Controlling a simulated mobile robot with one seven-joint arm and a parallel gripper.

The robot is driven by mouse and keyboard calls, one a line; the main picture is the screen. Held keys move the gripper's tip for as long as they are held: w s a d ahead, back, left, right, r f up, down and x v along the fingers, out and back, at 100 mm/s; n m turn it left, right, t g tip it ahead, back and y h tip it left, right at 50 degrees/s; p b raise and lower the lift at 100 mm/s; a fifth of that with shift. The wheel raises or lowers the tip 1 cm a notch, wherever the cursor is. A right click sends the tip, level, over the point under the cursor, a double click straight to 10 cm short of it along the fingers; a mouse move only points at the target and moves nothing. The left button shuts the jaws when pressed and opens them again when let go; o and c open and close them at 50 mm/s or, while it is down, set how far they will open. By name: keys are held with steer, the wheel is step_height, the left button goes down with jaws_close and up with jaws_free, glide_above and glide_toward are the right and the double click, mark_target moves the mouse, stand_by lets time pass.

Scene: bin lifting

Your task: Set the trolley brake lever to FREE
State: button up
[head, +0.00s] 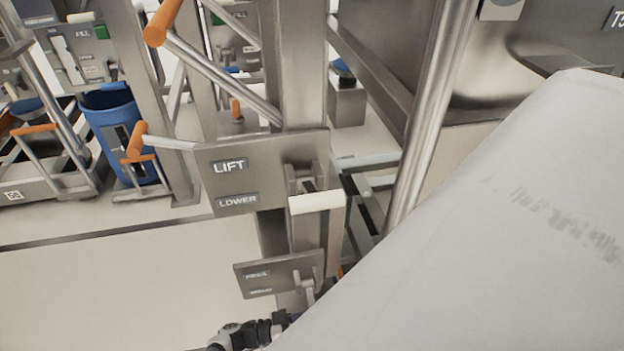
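No lever marked FREE can be read in the head view, and I cannot tell which lever is the trolley brake. At left, a trolley (40,187) stands with orange-ended handles. A blue bin (112,128) stands beside it, with an orange-ended lever (137,140) in front. A small plate (268,274) low on the steel post has two labels too small to read and a short pale lever (306,286) at its right. A grey and black jointed part, which looks like my gripper (248,334), shows at the bottom edge; its fingers cannot be made out.
A plate marked LIFT and LOWER (205,180) is on the post, with a white-ended lever (316,202) at its right. A thick orange-ended bar (162,22) slants above. A large white surface covers the lower right. Open floor (100,285) lies lower left.

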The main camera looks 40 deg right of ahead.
steer(key=shift+s+d, duration=0.15)
steer(key=shift+d, duration=0.15)
jaws_close()
steer(key=shift+r, duration=0.1)
